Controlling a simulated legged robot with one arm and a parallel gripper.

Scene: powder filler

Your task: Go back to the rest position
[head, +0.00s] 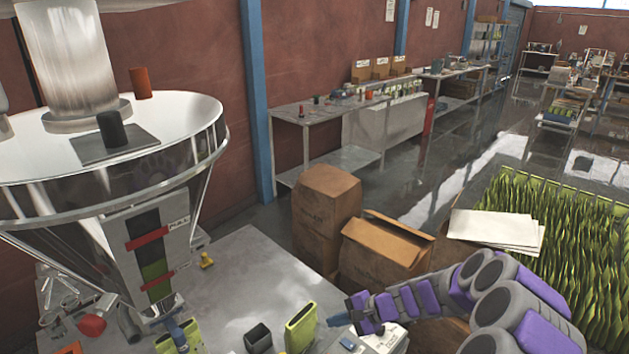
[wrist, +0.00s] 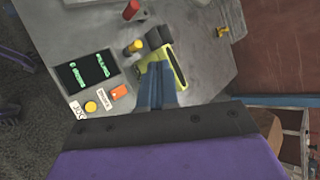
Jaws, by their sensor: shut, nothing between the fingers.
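My gripper (head: 337,319) is at the end of my purple and grey arm, low over the table in the head view. In the wrist view its two blue-grey fingers (wrist: 155,88) are together with nothing between them. Beyond them, partly hidden, is a green pouch (wrist: 179,66). In the head view an upright green pouch (head: 301,328) stands left of my gripper, apart from it. A dark square cup (head: 258,338) is beside that pouch.
A steel hopper (head: 150,185) rises at the left over the grey table (head: 245,265). A control panel with a screen (wrist: 87,72) is left of the fingers. Cardboard boxes (head: 325,215) stand behind the table. A crate of green pouches (head: 570,185) is at the right.

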